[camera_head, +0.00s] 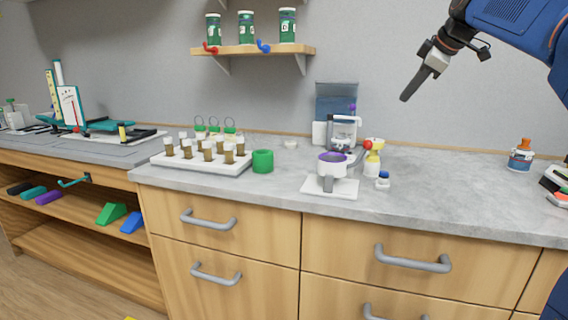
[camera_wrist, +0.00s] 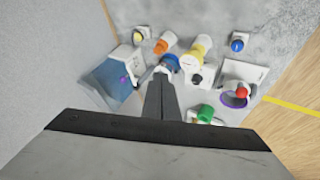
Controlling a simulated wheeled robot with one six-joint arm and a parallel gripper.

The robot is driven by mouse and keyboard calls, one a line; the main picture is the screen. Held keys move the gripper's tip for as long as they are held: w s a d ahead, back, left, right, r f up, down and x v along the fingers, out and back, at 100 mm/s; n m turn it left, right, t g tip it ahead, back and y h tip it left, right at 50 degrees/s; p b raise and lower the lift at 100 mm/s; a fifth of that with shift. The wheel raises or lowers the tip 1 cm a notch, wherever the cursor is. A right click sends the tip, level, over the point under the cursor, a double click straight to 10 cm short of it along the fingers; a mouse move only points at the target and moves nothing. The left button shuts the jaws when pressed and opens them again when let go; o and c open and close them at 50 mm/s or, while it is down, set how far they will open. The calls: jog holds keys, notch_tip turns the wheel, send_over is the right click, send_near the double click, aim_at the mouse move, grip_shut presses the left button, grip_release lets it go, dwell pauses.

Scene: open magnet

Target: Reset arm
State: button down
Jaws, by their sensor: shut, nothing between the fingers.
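My arm reaches in from the upper right of the head view, in blue and black. My gripper (camera_head: 406,97) hangs in the air above the counter, pointing down and to the left, with its fingers together and nothing between them. In the wrist view my gripper (camera_wrist: 160,75) also shows shut, over the counter items. It touches nothing in the head view.
Below it on the grey counter (camera_head: 440,205) stand a white device with a purple bowl (camera_head: 333,158), a yellow bottle (camera_head: 372,163) and a small blue-capped jar (camera_head: 383,180). A rack of brown vials (camera_head: 207,152) is left. An orange-capped bottle (camera_head: 521,155) is right.

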jog(key=s+a+f+m+g+h, duration=0.1)
jog(key=s+f+m, duration=0.5)
jog(key=s+f, duration=1.4)
jog(key=s+a+f+m+g+h, duration=0.1)
jog(key=s+a+f+m, duration=0.3)
jog(key=s+f, duration=1.6)
jog(key=m, duration=0.2)
jog(key=shift+s+a+f+m+g+h, duration=0.15)
jog(key=shift+s+m+g+h, duration=0.15)
jog(key=shift+s+g+h, duration=0.1)
